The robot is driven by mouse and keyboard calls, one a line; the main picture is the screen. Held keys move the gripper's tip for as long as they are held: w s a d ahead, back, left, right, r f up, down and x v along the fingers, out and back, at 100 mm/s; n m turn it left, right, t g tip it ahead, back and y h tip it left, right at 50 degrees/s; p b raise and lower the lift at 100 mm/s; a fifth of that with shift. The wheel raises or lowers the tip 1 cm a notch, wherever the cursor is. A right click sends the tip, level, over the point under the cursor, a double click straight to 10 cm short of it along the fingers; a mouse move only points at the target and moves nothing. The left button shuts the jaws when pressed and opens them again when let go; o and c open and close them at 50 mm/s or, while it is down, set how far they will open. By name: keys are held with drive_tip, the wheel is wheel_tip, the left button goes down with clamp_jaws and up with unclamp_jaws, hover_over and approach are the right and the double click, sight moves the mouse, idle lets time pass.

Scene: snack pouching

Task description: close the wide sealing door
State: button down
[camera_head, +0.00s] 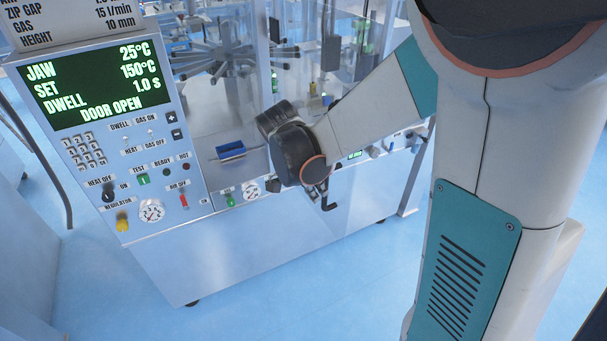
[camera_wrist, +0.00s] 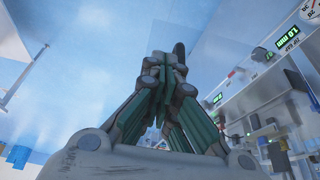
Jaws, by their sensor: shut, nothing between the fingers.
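The sealing machine's display (camera_head: 92,82) reads "DOOR OPEN". Clear panels (camera_head: 225,40) enclose the machine's upper part; I cannot tell which of them is the wide sealing door. My gripper (camera_head: 325,195) is in front of the machine's front edge, mostly hidden behind my dark wrist joint. In the wrist view my gripper (camera_wrist: 172,62) has its fingers together, with nothing seen between them.
The control panel (camera_head: 140,160) has keys, switches and a gauge (camera_head: 151,211). A blue block (camera_head: 230,150) sits on the machine's deck left of my wrist. A green-lit readout (camera_wrist: 288,33) is at upper right in the wrist view. The blue floor (camera_head: 300,300) in front is clear.

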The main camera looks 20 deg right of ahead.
sight(323, 202)
drive_tip(key=d+f, duration=0.5)
drive_tip(key=d, duration=0.1)
drive_tip(key=shift+w+f, duration=0.25)
drive_tip(key=shift+w, duration=0.05)
drive_tip(key=shift+d, duration=0.15)
